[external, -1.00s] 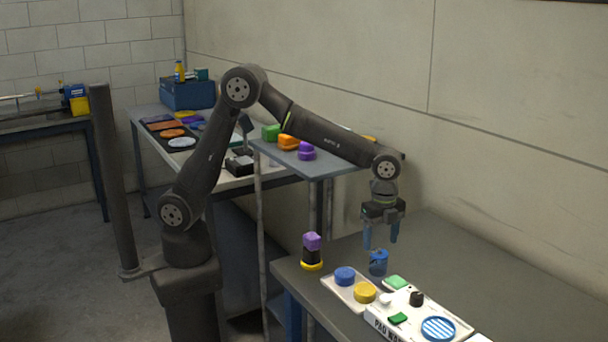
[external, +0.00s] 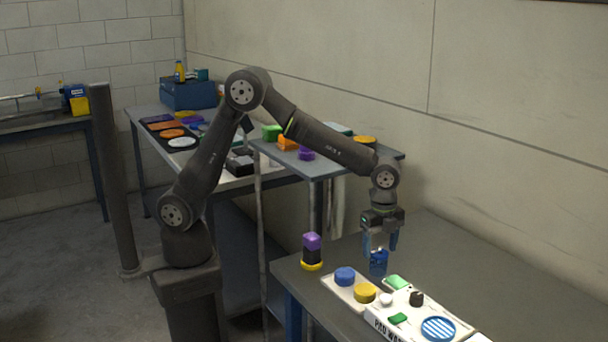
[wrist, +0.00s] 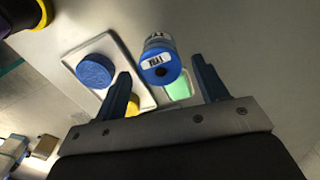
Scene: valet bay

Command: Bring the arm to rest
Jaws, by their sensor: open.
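My gripper (external: 380,248) points down over the near bench with its blue fingers apart. A small blue-capped container (external: 378,263) stands upright on the bench just below and between the fingers in the external view. In the wrist view its labelled blue lid (wrist: 160,66) lies between and slightly beyond the two fingertips (wrist: 165,85). No contact between the fingers and the container can be made out. My arm is bent, reaching out over the bench.
A tray with a blue pad (external: 345,275) and a yellow pad (external: 365,293) lies left of the container. A white board (external: 450,322) is in front. A purple-topped black item (external: 312,250) stands at the bench's left. The bench's back right is clear.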

